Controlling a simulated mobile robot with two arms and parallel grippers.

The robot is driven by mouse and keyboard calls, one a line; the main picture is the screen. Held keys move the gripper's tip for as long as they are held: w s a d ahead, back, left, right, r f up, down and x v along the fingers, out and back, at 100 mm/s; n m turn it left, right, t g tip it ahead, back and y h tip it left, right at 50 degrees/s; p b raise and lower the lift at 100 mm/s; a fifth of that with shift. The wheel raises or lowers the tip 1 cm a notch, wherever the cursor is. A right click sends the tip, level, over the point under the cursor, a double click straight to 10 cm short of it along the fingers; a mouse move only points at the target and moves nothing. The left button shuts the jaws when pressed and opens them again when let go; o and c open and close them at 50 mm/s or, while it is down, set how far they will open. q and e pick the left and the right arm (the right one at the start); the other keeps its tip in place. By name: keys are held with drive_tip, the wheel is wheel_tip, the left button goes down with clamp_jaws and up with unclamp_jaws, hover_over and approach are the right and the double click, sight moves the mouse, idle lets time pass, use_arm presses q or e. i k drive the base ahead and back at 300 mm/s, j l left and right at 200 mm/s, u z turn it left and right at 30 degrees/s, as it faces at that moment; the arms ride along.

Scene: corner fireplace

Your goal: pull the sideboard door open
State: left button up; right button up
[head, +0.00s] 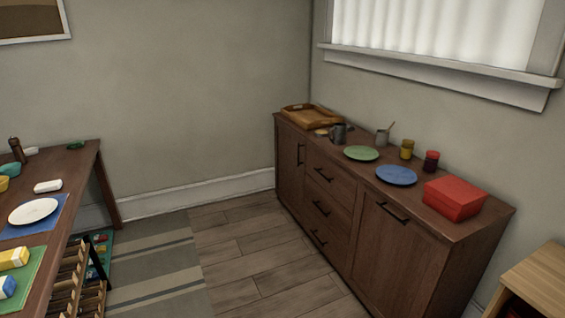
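A dark brown wooden sideboard (450,226) stands against the right wall under the window. Its left door (289,160) has a dark vertical handle (300,154) and looks shut. Its right door (393,258) has a dark handle (394,213) near its top edge and also looks shut. Drawers (328,184) with dark handles sit between the two doors. Neither of my grippers shows in the head view.
On the sideboard are a wooden tray (312,117), a green plate (361,153), a blue plate (397,175), a red box (454,198) and cups. A table (84,160) stands left, a light wooden unit (541,281) lower right. The floor (262,262) before the sideboard is clear.

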sight(291, 147)
drive_tip(key=i+u, duration=0.2)
drive_tip(key=i, duration=2.95)
drive_tip(key=i+j+z, duration=0.2)
drive_tip(key=i, duration=1.1)
drive_tip(key=l, duration=0.05)
